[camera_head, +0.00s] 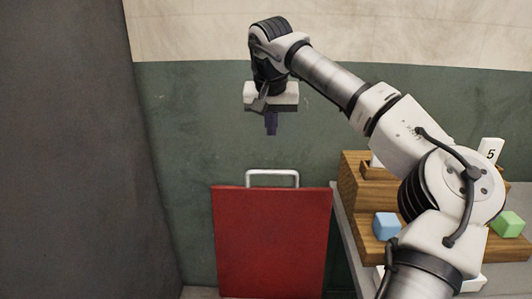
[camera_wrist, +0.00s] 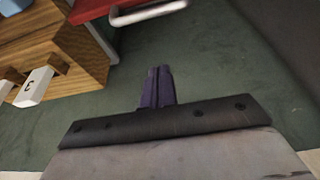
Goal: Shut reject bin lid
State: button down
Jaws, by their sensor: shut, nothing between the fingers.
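The red reject bin lid (camera_head: 270,245) stands upright in front of the wall in the head view, so it is open. A pale metal handle (camera_head: 272,173) is on its top edge. In the wrist view the lid's red edge (camera_wrist: 92,10) and the handle (camera_wrist: 148,13) show at the top. My gripper (camera_head: 271,130) is shut and empty, pointing down above the handle and apart from it. Its dark fingers are together in the wrist view (camera_wrist: 160,72). The body of the bin is not in view.
A wooden stepped stand (camera_head: 355,205) is right of the lid on a grey table (camera_head: 350,262), with a blue block (camera_head: 386,225) and a green block (camera_head: 508,223). A dark grey panel (camera_head: 70,150) fills the left. Open space lies between the panel and the lid.

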jog(key=p+x, duration=0.2)
jog(key=x, duration=0.8)
jog(key=shift+s+a, duration=0.15)
jog(key=shift+s, duration=1.9)
